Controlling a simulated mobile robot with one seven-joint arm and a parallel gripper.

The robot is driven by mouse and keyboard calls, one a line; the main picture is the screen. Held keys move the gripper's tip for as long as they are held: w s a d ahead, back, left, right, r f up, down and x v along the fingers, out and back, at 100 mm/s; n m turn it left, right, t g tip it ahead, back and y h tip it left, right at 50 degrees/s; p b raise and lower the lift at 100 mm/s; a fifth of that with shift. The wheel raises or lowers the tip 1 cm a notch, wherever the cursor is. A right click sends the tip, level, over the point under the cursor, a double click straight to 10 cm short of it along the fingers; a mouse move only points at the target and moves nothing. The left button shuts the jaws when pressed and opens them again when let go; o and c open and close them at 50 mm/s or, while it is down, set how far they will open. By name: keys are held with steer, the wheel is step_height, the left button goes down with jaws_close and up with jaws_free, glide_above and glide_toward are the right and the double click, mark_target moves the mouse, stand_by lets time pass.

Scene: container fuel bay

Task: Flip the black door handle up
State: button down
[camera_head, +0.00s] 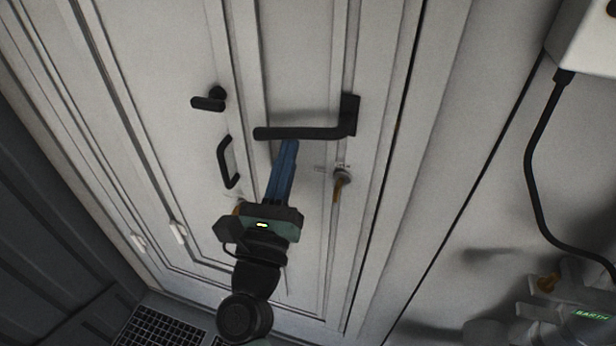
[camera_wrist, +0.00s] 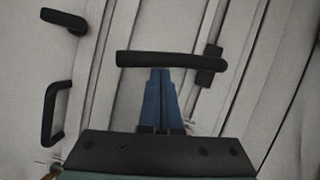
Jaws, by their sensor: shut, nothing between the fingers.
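The black door handle (camera_head: 300,132) is a long lever on the white door, roughly level, with its mount (camera_head: 349,112) at the right end. In the wrist view the lever (camera_wrist: 170,60) crosses above my fingertips. My gripper (camera_head: 291,145) has blue fingers, shut and empty, pointing up at the underside of the lever near its middle. The fingertips (camera_wrist: 160,72) look very close to the lever; I cannot tell whether they touch it.
Left of the lever are a small black knob handle (camera_head: 209,100) and a black pull handle (camera_head: 227,162). A keyed lock (camera_head: 342,177) sits below the mount. A black cable (camera_head: 533,170) hangs at the right. A dark grate (camera_head: 158,328) lies on the floor.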

steer(key=shift+w+a+r+m+h+b, duration=0.15)
steer(key=shift+r+m+h, duration=0.15)
steer(key=shift+m, duration=0.3)
steer(key=shift+s+a+r+m+h+b, duration=0.1)
steer(key=shift+r+m+h, duration=0.2)
steer(key=shift+m, duration=0.3)
steer(key=shift+w+a+r+m+h+b, duration=0.1)
steer(key=shift+a+r+m+h, duration=0.1)
steer(key=shift+m+h, duration=0.3)
steer(key=s+a+f+b, duration=0.2)
steer(key=s+f+b, duration=0.5)
steer(key=s, duration=0.1)
steer(key=shift+s+f, duration=0.25)
steer(key=shift+f, duration=0.15)
steer(key=shift+r, duration=0.1)
